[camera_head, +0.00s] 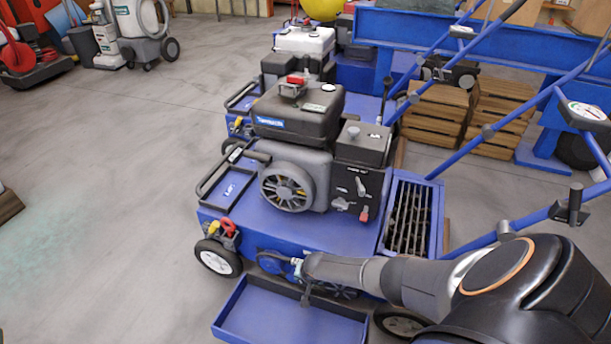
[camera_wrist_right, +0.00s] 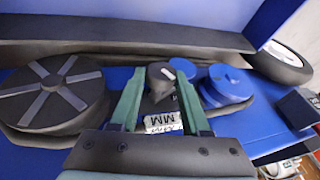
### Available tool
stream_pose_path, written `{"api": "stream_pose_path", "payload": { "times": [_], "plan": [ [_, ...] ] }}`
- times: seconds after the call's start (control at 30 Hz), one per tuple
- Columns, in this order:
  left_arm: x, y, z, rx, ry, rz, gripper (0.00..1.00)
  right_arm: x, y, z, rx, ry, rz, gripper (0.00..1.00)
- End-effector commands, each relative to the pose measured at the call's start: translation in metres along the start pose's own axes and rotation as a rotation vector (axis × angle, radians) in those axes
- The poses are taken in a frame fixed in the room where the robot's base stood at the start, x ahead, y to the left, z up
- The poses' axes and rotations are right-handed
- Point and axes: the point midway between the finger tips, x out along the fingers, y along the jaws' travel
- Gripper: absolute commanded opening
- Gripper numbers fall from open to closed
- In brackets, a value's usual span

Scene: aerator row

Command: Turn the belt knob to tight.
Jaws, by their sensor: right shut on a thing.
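The blue aerator (camera_head: 270,235) stands in the middle of the head view. The belt knob (camera_wrist_right: 159,74) is a small dark round knob with a white mark, on its blue side in the right wrist view. My right gripper (camera_wrist_right: 158,88) has its green fingers on either side of the knob and is shut on it. In the head view the right gripper (camera_head: 299,270) is at the lower side of the aerator, and the knob itself cannot be made out there. My left gripper is not in view.
A large dark pulley (camera_wrist_right: 55,92) and a blue wheel (camera_wrist_right: 228,86) flank the knob. A white label (camera_wrist_right: 162,122) lies below it. An open blue tray (camera_head: 290,318) juts out in front. The floor at left is mostly clear.

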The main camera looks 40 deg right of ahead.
Motion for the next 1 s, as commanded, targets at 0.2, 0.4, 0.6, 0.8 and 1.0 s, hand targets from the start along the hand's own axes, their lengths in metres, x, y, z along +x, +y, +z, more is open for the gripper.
{"api": "stream_pose_path", "payload": {
  "times": [0.2,0.4,0.6,0.8,1.0],
  "plan": [
    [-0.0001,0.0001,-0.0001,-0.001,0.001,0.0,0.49,0.0003,-0.0019,0.0001,-0.02,-0.006,0.063,0.0],
    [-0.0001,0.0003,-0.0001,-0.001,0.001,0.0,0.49,0.0005,-0.0011,-0.0004,-0.028,-0.007,0.087,0.0],
    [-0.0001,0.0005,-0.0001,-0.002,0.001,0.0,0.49,0.0005,-0.001,-0.0008,-0.031,-0.006,0.089,0.0],
    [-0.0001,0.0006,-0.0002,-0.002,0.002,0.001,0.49,0.0005,-0.0009,-0.0011,-0.031,-0.006,0.089,0.5],
    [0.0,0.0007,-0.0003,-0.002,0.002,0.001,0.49,0.0005,-0.001,-0.0008,-0.029,-0.006,0.088,0.72]
  ]
}}
